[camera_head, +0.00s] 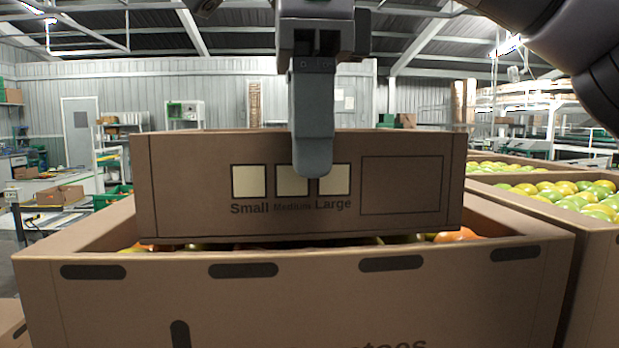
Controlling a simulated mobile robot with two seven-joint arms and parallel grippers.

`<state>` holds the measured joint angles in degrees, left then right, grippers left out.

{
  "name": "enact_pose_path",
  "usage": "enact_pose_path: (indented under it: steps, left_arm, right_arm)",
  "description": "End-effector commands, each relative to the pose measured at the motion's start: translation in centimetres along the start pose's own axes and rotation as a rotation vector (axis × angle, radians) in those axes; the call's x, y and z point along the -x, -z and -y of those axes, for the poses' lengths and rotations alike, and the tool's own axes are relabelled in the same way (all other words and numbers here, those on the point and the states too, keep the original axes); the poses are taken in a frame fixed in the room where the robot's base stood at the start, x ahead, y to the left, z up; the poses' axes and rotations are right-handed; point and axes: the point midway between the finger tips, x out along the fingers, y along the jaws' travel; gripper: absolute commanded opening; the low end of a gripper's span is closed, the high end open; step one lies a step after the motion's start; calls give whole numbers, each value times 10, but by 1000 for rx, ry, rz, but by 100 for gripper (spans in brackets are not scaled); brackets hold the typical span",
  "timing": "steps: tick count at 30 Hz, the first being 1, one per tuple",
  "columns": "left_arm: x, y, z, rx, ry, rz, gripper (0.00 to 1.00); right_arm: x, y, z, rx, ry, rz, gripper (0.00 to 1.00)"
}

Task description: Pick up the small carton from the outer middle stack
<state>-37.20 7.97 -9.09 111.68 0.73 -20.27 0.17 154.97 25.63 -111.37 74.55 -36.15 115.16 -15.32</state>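A brown small carton (400,200) shows in the head view, printed "Small", "Medium" and "Large" with three pale squares. It sits upright and nearly level over the large open tomato carton (300,290); I cannot tell whether it rests there or hangs just above. My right gripper (313,165) points down at the carton's front wall, with one grey finger in front of it, covering part of the middle and right squares. The other finger is not visible, so I cannot tell whether the gripper grips the wall. The carton's inside is hidden. My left gripper is out of view.
Red and green tomatoes (455,235) show in the large carton below. A neighbouring carton (590,240) full of green-yellow tomatoes (570,195) stands close on the right. A table (40,190) with a box stands far left. The room above the cartons is open.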

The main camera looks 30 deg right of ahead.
Motion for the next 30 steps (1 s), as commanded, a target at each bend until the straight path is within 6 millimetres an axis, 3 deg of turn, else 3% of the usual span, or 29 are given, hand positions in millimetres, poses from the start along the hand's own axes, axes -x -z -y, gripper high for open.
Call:
enact_pose_path:
  steps: [13,27,29,30]
  left_arm:
    - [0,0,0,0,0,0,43]
    - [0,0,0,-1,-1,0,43]
    - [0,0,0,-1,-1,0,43]
    - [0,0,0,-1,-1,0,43]
  right_arm:
    - [-32,0,0,1,0,2,36]
    - [-37,0,0,-2,4,4,36]
    - [-37,0,0,-2,3,4,20]
    - [-37,0,0,-2,3,4,7]
